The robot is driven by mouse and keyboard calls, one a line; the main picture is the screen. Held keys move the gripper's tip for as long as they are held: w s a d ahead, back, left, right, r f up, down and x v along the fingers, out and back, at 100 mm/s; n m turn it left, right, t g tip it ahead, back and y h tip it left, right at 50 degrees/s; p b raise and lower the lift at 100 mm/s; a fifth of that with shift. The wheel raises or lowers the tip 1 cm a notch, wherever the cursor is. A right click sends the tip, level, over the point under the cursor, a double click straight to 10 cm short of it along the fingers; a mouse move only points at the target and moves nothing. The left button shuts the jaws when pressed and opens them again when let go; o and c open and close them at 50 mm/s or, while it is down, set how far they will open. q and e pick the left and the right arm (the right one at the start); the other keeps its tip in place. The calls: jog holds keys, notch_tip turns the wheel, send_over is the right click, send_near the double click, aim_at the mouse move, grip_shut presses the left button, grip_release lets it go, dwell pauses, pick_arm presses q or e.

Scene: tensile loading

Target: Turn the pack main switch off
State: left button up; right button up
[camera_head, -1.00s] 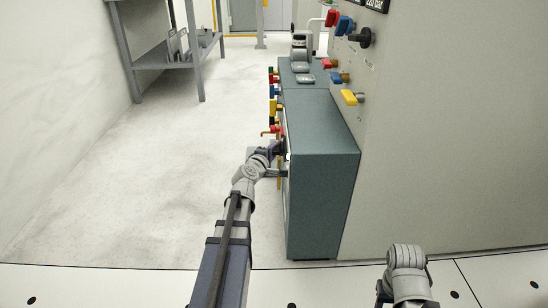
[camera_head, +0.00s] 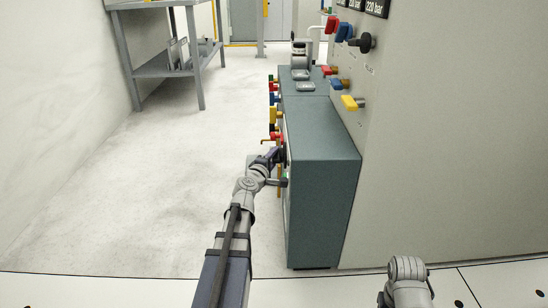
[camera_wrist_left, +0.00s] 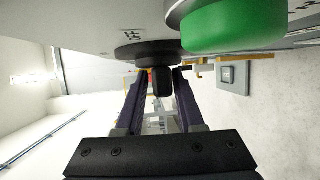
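A black rotary switch (camera_wrist_left: 162,82) with a bar-shaped handle on a round black base sits on a pale panel in the left wrist view; it appears to be the pack main switch. My left gripper (camera_wrist_left: 161,74) is open, with one finger on each side of the handle. Narrow gaps seem to show, and I cannot tell whether either finger touches it. In the head view my left gripper (camera_head: 276,157) is at the left face of the grey-green cabinet (camera_head: 322,190), and the switch is mostly hidden there. My right gripper is out of view.
A large green button (camera_wrist_left: 232,27) is close beside the switch. Coloured valve handles (camera_head: 274,112) line the cabinet's left side farther back. A tall grey panel with a yellow handle (camera_head: 350,103) stands right. A shelf (camera_head: 165,65) stands far left; the floor between is clear.

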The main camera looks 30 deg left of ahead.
pick_arm(q)
jog(key=shift+o, duration=1)
jog(key=s+d, duration=0.1)
jog(key=s, duration=0.6)
jog(key=shift+s+r+p, duration=0.3)
jog(key=shift+r+p, duration=0.1)
jog(key=shift+s+d, duration=0.1)
